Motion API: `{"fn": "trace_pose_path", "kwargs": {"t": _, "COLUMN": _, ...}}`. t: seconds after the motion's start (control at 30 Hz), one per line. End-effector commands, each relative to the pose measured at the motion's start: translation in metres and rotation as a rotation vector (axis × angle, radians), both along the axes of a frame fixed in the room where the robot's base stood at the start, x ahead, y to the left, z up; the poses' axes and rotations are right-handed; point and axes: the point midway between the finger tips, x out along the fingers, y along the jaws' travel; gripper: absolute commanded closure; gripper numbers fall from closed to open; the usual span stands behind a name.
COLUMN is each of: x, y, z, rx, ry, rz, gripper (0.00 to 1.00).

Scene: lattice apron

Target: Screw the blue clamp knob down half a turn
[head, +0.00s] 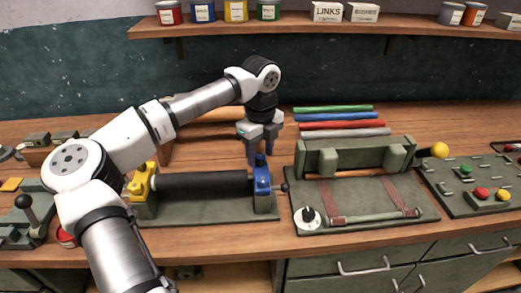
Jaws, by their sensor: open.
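The blue clamp (262,183) stands at the right end of a black cylinder (205,184) on a grey-green base plate. Its blue knob (260,160) is on top of the clamp. A yellow clamp (145,181) holds the cylinder's left end. My gripper (263,160) points down with its fingers apart, over or just behind the blue knob. I cannot tell from this one view whether the fingers are around the knob or behind it.
A green fixture with a white dial (309,220) stands close on the right. Coloured rods (340,125) lie behind it. A yellow ball-ended lever (439,150) and a button panel (475,186) are further right. A shelf (330,29) with cans and boxes runs above.

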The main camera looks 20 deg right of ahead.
Motion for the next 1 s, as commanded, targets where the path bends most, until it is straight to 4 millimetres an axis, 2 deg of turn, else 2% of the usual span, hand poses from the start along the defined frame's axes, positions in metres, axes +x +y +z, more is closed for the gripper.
{"fn": "trace_pose_path", "kwargs": {"t": 0.03, "x": 0.0000, "y": -0.0001, "z": 0.0002, "rx": 0.000, "ry": 0.000, "rz": 0.000, "gripper": 0.55}}
{"fn": "trace_pose_path", "kwargs": {"t": 0.37, "x": -0.0001, "y": -0.0001, "z": 0.0006, "rx": 0.000, "ry": 0.000, "rz": 0.000, "gripper": 0.98}}
{"fn": "trace_pose_path", "kwargs": {"t": 0.67, "x": 0.0000, "y": -0.0001, "z": -0.0006, "rx": 0.000, "ry": 0.000, "rz": -0.036, "gripper": 0.98}}
{"fn": "trace_pose_path", "kwargs": {"t": 1.0, "x": 0.0007, "y": -0.0001, "z": -0.0023, "rx": 0.000, "ry": -0.004, "rz": -0.252, "gripper": 0.98}}
